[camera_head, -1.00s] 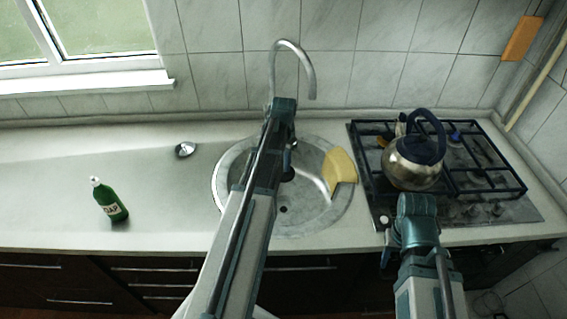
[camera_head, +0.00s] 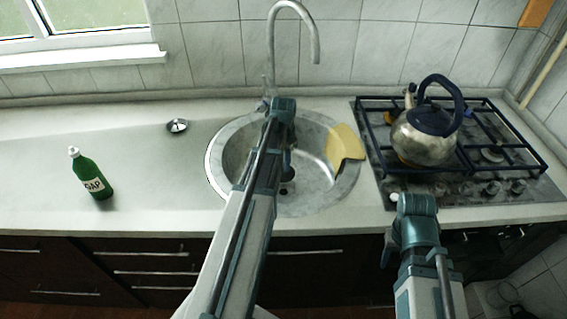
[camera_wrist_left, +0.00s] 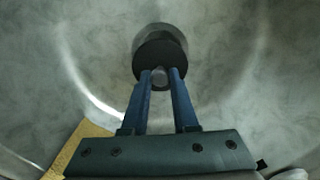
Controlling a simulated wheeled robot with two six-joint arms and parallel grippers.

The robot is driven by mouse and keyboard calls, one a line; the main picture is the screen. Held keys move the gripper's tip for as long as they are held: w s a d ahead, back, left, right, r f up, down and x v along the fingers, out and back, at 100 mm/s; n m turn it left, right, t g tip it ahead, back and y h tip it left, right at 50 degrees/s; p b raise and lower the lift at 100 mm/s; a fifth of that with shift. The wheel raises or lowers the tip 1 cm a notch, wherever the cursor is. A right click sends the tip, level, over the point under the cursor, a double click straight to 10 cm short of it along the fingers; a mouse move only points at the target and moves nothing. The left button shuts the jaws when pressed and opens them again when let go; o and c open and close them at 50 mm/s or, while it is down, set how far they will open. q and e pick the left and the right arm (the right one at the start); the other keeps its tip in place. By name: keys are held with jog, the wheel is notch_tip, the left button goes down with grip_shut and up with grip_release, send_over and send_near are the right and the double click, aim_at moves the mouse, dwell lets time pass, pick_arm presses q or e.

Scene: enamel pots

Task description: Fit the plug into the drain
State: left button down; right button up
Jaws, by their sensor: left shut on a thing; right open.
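The black round plug (camera_wrist_left: 160,54) is held by its small knob between the blue fingers of my left gripper (camera_wrist_left: 160,78). In the head view my left gripper (camera_head: 289,165) hangs inside the round steel sink (camera_head: 214,160), beside the dark drain (camera_head: 284,191) at the bottom. The arm hides part of the sink, and I cannot tell whether the plug touches the drain. My right gripper (camera_head: 386,252) is open, low in front of the counter edge, mostly hidden by its arm.
A yellow cloth (camera_head: 345,146) hangs over the sink's right rim. The faucet (camera_head: 316,45) arches behind. A kettle (camera_head: 425,140) stands on the gas stove (camera_head: 500,196) at right. A green bottle (camera_head: 92,178) and a small metal round piece (camera_head: 177,126) sit on the left counter, otherwise clear.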

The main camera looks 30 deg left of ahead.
aim_at(283, 176)
pick_arm(q)
jog(key=shift+f+b, duration=1.7)
jog(key=shift+f, duration=0.45)
jog(key=shift+f+b, duration=0.45)
jog(key=shift+b, duration=0.05)
jog(key=shift+f+b, duration=0.6)
jog(key=shift+f, duration=0.05)
jog(key=shift+f, duration=0.15)
jog(key=shift+f+b, duration=0.7)
jog(key=shift+b, duration=0.2)
jog(key=shift+f, duration=0.25)
jog(key=shift+f+b, duration=0.35)
jog(key=shift+b, duration=0.2)
